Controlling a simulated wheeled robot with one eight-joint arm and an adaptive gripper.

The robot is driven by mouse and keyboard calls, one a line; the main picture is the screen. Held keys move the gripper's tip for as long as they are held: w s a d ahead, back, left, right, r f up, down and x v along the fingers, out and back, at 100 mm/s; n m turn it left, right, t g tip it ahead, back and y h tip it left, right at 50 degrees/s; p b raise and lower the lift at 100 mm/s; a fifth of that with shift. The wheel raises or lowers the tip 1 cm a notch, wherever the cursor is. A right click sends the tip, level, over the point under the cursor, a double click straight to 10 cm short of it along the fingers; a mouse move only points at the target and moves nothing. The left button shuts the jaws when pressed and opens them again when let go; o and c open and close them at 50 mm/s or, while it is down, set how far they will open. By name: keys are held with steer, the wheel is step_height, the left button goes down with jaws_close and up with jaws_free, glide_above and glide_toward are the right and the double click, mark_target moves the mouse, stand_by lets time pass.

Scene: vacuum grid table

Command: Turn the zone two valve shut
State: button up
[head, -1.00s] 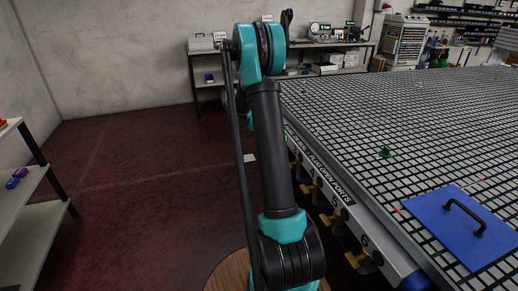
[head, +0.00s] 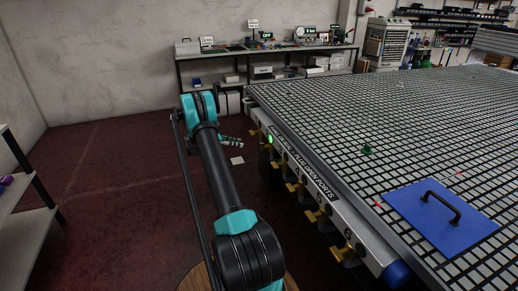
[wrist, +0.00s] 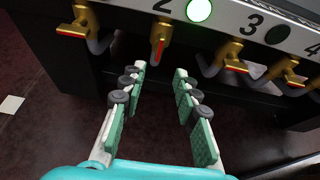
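The zone two valve (wrist: 160,38) is a brass valve under the number 2, with a thin red-marked handle pointing downward. The green lamp (wrist: 200,10) beside the 2 is lit; it also shows in the head view (head: 270,140). My gripper (wrist: 160,71) is open and empty, its two green-padded fingers spread just below and in front of this valve, apparently not touching it. In the head view my gripper (head: 231,141) is small, close to the far end of the table's side panel.
The left neighbour valve (wrist: 76,28) and the zone three valve (wrist: 226,58) have crosswise red handles. The lamp beside 3 (wrist: 277,35) is dark. A blue plate (head: 425,235) with a black handle lies on the grid table (head: 330,110).

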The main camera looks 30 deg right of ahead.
mark_target(262, 147)
steer(key=x, duration=1.5)
steer(key=shift+s+d+f, duration=0.1)
steer(key=shift+d+f, duration=0.1)
steer(key=shift+d, duration=0.15)
jaws_close()
